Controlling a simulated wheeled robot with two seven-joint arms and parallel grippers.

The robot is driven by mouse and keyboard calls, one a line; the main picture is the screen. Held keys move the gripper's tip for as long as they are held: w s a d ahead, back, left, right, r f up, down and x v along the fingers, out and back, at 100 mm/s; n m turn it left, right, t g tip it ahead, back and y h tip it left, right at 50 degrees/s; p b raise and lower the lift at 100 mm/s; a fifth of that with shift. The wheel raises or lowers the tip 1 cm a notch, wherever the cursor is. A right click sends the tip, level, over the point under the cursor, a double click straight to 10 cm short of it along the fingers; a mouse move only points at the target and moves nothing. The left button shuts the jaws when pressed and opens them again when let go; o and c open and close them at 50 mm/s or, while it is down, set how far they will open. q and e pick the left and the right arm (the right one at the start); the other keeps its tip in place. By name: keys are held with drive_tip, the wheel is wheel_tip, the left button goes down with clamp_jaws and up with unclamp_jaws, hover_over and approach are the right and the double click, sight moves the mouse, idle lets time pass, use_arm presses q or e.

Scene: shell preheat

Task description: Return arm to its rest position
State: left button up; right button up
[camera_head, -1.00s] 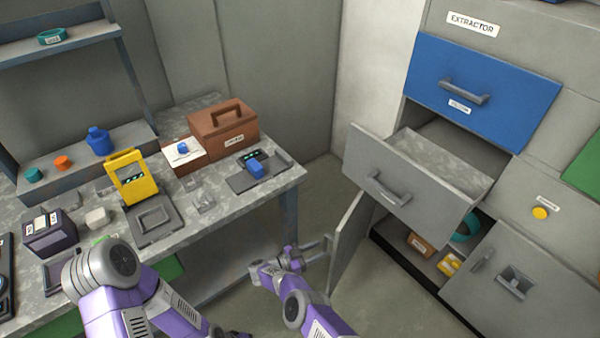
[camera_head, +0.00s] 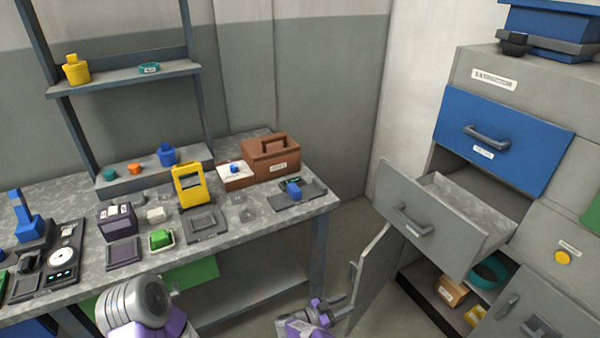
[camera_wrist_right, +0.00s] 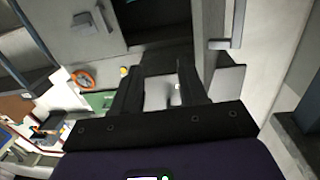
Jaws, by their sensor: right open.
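My right gripper (camera_head: 337,304) is low in the head view, right of the workbench and beside the open grey cabinet door (camera_head: 374,278). Its jaws are open, and I see nothing between them. Its dark fingers (camera_wrist_right: 170,75) also show in the right wrist view. A purple and grey link of my other arm (camera_head: 140,305) shows at the bottom left of the head view. My left gripper is not in view.
The grey drawer (camera_head: 408,205) stands pulled out above the open door. The workbench (camera_head: 265,225) holds a yellow device (camera_head: 193,185), a brown box (camera_head: 271,158) and several small items. Bare floor (camera_head: 345,225) shows between bench and cabinet.

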drive_tip(key=w+a+r+n+t+y+p, duration=0.2)
drive_tip(key=w+n+t+y, duration=0.3)
drive_tip(key=w+y, duration=0.15)
drive_tip(key=s+a+r+n+g+y+p, duration=0.1)
drive_tip(key=s+r+n+g+y+p, duration=0.1)
drive_tip(key=s, duration=1.1)
drive_tip(key=s+a+r+n+g+y+p, duration=0.1)
drive_tip(key=s+g+y, duration=0.4)
drive_tip(key=s, duration=0.8)
drive_tip(key=s+a+r+n+g+y+p, duration=0.1)
drive_tip(key=s+r+n+g+y+p, duration=0.2)
drive_tip(key=s+y, duration=0.4)
drive_tip(key=s+g, duration=0.1)
drive_tip(key=s, duration=0.4)
drive_tip(key=shift+s+r, duration=0.35)
drive_tip(key=shift+s, duration=0.05)
drive_tip(key=shift+a, duration=0.1)
